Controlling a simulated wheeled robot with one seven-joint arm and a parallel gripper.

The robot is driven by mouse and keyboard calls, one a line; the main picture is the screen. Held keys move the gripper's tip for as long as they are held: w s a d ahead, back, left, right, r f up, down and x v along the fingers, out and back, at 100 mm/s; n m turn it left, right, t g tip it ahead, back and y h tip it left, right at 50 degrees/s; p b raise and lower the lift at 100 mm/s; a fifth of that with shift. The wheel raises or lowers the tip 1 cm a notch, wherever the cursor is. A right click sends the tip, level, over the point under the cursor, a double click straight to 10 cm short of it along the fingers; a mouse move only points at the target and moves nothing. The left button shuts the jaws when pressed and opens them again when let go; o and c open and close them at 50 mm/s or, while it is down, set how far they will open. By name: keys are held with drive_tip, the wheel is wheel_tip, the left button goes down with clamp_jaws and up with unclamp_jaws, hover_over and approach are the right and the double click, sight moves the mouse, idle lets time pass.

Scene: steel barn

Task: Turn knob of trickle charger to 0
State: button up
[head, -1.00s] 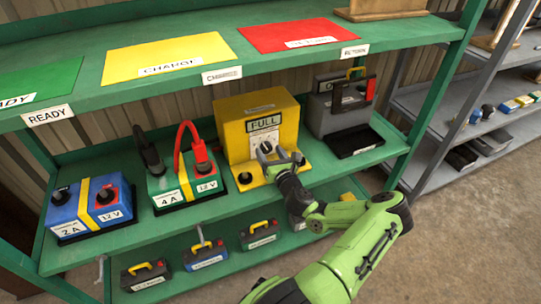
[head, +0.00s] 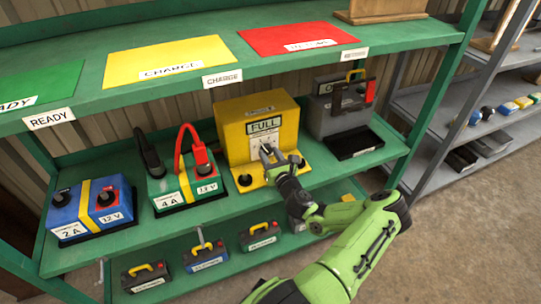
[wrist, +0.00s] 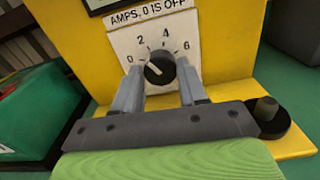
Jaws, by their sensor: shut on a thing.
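The trickle charger is a yellow box (head: 230,125) on the middle shelf, with a sign reading FULL. It also shows in the wrist view (wrist: 225,35), with a white dial plate marked 0, 2, 4, 6 and "AMPS, 0 IS OFF". The black knob (wrist: 160,68) has a white mark pointing up and left, toward the 0 side of the dial; whether it sits exactly on 0 I cannot tell. My gripper (head: 269,153) is at the dial, shut on the knob with one finger on each side. In the wrist view its fingers (wrist: 159,80) straddle the knob.
A second black knob (wrist: 267,108) sits on the charger's yellow base at right. A grey unit (head: 340,115) stands to the right. The shelf above overhangs.

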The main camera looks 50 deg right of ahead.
drive_tip(key=n, duration=0.4)
drive_tip(key=shift+a+p, duration=0.1)
drive_tip(key=shift+p, duration=0.25)
drive_tip(key=shift+f+n, duration=0.1)
drive_tip(key=shift+n, duration=1.5)
drive_tip(key=o, duration=1.1)
drive_tip(key=shift+c, duration=0.2)
drive_tip(key=p+v, duration=0.3)
drive_tip(key=v, duration=1.2)
drive_tip(key=shift+s+a, duration=0.2)
drive_tip(key=shift+s, duration=0.1)
